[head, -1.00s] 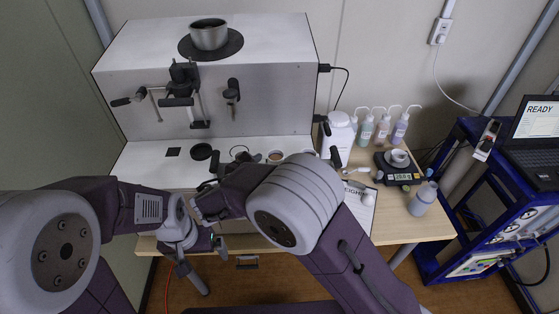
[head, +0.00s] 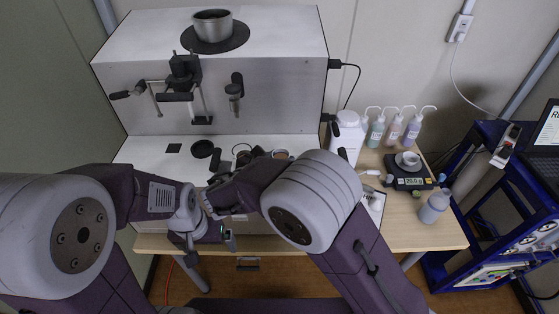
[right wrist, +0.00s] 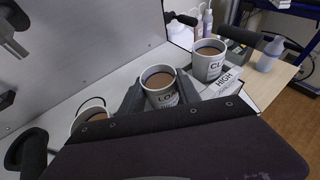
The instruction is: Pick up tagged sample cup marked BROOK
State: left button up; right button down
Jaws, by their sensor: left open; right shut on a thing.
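In the right wrist view my right gripper (right wrist: 160,92) is shut on a light grey cup with brown contents (right wrist: 161,98). Its label reads "LOA", and the rest is hidden. A second cup (right wrist: 208,66), lettered "CL", stands to the right with a white tag reading "HIGH" (right wrist: 223,82) beside it. A third cup (right wrist: 88,114) is at the left, partly hidden by my gripper. I can read BROOK nowhere. In the head view my right gripper (head: 258,155) is at the machine's shelf, mostly covered by my arm. My left gripper (head: 208,241) is open and empty at the front edge.
The large grey machine (head: 215,90) stands behind the shelf, with a metal pot (head: 212,27) on top. To the right are several wash bottles (head: 395,125), a scale (head: 408,172), and a bottle (head: 434,207). A blue cart (head: 470,200) stands further right.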

aim_at(279, 150)
jog(key=shift+s+a+r, duration=0.15)
jog(key=shift+r, duration=0.05)
notch_tip(279, 150, up, 2)
jog(key=shift+r, duration=0.8)
jog(key=s+d+r+b, duration=0.1)
jog(key=s+d+r, duration=0.5)
jog(key=d, duration=0.4)
jog(key=shift+r, duration=0.4)
